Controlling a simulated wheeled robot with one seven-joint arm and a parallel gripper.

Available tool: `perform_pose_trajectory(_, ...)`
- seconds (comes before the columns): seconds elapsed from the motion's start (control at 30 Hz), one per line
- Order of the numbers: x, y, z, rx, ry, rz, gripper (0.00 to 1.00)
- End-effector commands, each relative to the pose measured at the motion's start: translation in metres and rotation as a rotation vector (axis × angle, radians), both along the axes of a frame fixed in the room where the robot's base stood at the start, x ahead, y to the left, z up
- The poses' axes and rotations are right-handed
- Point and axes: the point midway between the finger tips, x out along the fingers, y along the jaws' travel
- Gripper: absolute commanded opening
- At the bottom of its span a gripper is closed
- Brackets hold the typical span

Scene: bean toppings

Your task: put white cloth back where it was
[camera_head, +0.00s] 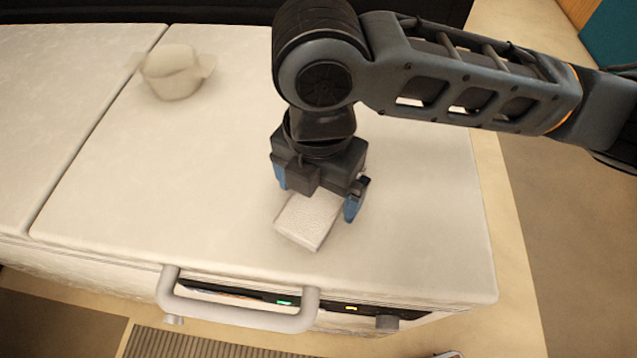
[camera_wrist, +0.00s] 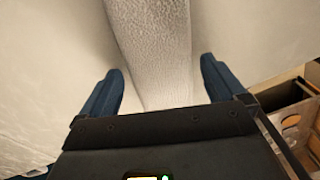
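The white cloth (camera_head: 308,221) is a small folded, textured block lying on the cream top surface (camera_head: 420,220) near its front. My gripper (camera_head: 318,196) is above it, pointing down, with one blue finger at either side. In the wrist view the cloth (camera_wrist: 152,45) runs between the two fingers of my gripper (camera_wrist: 162,70). The fingers are spread, and gaps show between them and the cloth. The far part of the cloth in the head view is hidden under my gripper.
A pale cup (camera_head: 172,74) with side handles stands at the back left of the surface. A thick handle (camera_head: 240,312) and small lights are on the front face below the edge. The surface left of the cloth is clear. The wrist view shows an open compartment with items (camera_wrist: 295,125) at right.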

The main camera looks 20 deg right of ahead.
Motion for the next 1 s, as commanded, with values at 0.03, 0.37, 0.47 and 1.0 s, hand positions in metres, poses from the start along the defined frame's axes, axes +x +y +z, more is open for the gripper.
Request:
perform_pose_trajectory(0.03, 0.0, 0.0, 0.0, 0.0, 0.0, 0.0, 0.99)
perform_pose_trajectory(0.37, 0.0, 0.0, 0.008, 0.0, -0.001, 0.001, 0.99)
perform_pose_trajectory(0.47, 0.001, 0.0, 0.022, 0.0, -0.003, 0.0, 0.99)
perform_pose_trajectory(1.0, 0.0, 0.0, 0.116, -0.001, -0.001, 0.0, 0.99)
